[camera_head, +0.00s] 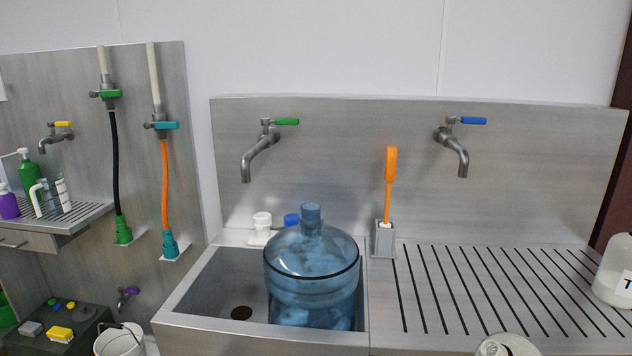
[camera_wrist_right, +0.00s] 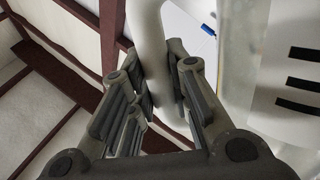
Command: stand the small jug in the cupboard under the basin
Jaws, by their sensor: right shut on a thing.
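A white jug (camera_head: 612,272) with a lettered label is cut off by the right edge of the head view, in front of the drainboard's right end. In the right wrist view my right gripper (camera_wrist_right: 160,105) is shut around a pale, tube-like handle (camera_wrist_right: 150,45). A pale body (camera_wrist_right: 290,85) with black bars beside it looks like the same jug; whether its base touches anything is hidden. The steel basin (camera_head: 205,330) holds a big blue bottle (camera_head: 312,275). The cupboard under the basin is out of view. My left gripper is not in view.
A slotted drainboard (camera_head: 450,300) right of the basin is mostly bare. An orange-handled brush (camera_head: 390,170) stands in a grey holder (camera_head: 383,240). Two taps (camera_head: 260,145) (camera_head: 455,150) jut from the backsplash. A white bucket (camera_head: 118,342) stands at the lower left.

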